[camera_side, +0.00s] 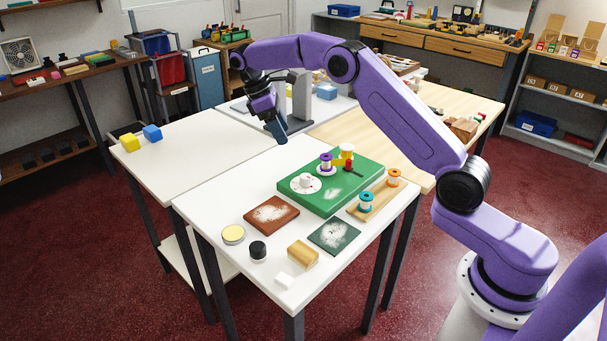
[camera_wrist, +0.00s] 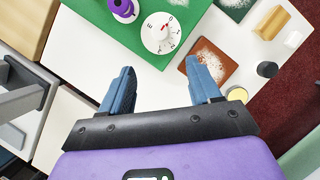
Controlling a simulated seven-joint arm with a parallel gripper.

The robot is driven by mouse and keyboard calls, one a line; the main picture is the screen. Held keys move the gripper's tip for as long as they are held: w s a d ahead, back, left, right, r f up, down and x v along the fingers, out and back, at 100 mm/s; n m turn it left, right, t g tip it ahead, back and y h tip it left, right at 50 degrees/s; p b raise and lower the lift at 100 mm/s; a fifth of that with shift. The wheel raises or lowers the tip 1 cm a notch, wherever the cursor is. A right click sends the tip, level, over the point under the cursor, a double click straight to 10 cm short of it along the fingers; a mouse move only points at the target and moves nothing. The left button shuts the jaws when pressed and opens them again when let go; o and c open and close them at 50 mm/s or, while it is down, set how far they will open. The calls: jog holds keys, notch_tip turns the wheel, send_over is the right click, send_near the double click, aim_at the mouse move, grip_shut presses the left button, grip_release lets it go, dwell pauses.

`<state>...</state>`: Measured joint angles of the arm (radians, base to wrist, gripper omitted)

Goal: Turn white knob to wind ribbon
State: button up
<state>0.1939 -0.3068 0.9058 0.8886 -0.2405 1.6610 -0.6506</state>
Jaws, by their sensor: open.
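A white knob on a round white dial (camera_side: 306,183) sits on the near left part of a green board (camera_side: 327,202). The dial also shows in the wrist view (camera_wrist: 161,32), with marks around it and a red pointer. A purple ribbon spool (camera_side: 326,161) stands on the board behind the knob, and a yellow spool (camera_side: 346,152) stands beside it. A small red and black piece (camera_side: 348,166) is near them. My gripper (camera_side: 279,139) is above the table, to the left of and behind the board. In the wrist view my gripper (camera_wrist: 160,82) has its blue fingers apart with nothing between them.
A wooden rack (camera_side: 372,197) holds a teal spool (camera_side: 366,202) and an orange spool (camera_side: 393,177). A brown swatch (camera_side: 271,215), a dark green swatch (camera_side: 335,236), a round tin (camera_side: 233,234), a black cylinder (camera_side: 258,250) and a wooden block (camera_side: 302,253) lie in front.

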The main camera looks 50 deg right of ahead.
aim_at(305, 176)
jog(key=x, duration=1.5)
jog(key=shift+s+d+f, duration=0.1)
jog(key=shift+s+f, duration=0.05)
jog(key=shift+f, duration=0.2)
jog(key=c, duration=1)
jog(key=shift+m, duration=0.4)
jog(key=m+g+y, duration=0.1)
jog(key=m, duration=0.3)
jog(key=shift+y, duration=0.4)
jog(key=shift+d+r+m+y, duration=0.1)
jog(key=shift+m+y, duration=0.35)
jog(key=shift+m, duration=0.8)
jog(key=shift+d+m+y, duration=0.1)
jog(key=shift+m+y, duration=0.35)
jog(key=shift+m, duration=0.8)
